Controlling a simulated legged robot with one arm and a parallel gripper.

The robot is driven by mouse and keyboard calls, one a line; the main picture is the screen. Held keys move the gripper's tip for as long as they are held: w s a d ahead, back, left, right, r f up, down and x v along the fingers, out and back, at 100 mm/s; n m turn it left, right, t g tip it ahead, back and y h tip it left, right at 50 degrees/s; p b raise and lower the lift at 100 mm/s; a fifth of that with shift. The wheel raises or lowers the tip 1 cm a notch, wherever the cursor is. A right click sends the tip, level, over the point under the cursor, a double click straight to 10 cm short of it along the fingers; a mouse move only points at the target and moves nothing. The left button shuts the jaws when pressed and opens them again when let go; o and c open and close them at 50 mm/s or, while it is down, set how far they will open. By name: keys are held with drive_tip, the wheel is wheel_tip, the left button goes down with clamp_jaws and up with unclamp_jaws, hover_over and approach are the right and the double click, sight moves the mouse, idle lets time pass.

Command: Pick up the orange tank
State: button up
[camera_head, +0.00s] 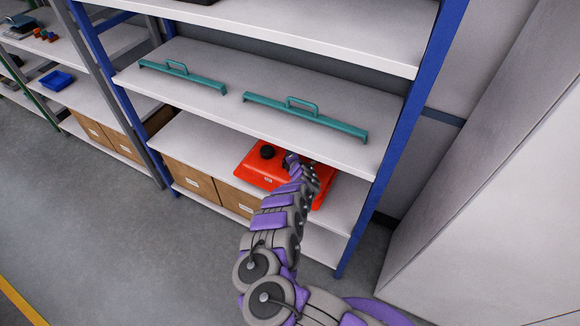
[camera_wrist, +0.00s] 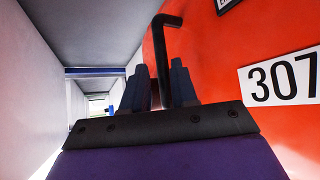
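The orange tank (camera_head: 260,176), a red-orange box with a black cap, rests on the lower shelf. My gripper (camera_head: 291,160) is at its top, over the rear middle; my arm hides part of the tank. In the wrist view, the tank's side (camera_wrist: 220,62) fills the right, with a "307" label. A bent black handle (camera_wrist: 162,50) comes off it. My gripper's two dark fingers (camera_wrist: 160,85) stand close on either side of this handle, with almost no gap, and look shut on it.
The shelf above (camera_head: 240,115) hangs close over the tank and holds two teal handled bars (camera_head: 305,117). A blue post (camera_head: 395,140) stands right of the tank. Cardboard boxes (camera_head: 193,180) stand below to the left. The grey floor at left is clear.

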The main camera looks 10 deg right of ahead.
drive_tip(key=w+f+b, duration=0.2)
drive_tip(key=shift+w+d, duration=0.3)
drive_tip(key=shift+d, duration=0.05)
drive_tip(key=shift+w+f+b, duration=0.1)
drive_tip(key=shift+w+b, duration=0.2)
drive_tip(key=shift+w, duration=0.35)
drive_tip(key=shift+w+a, duration=0.25)
drive_tip(key=shift+c, duration=0.3)
clamp_jaws()
drive_tip(key=shift+d, duration=0.15)
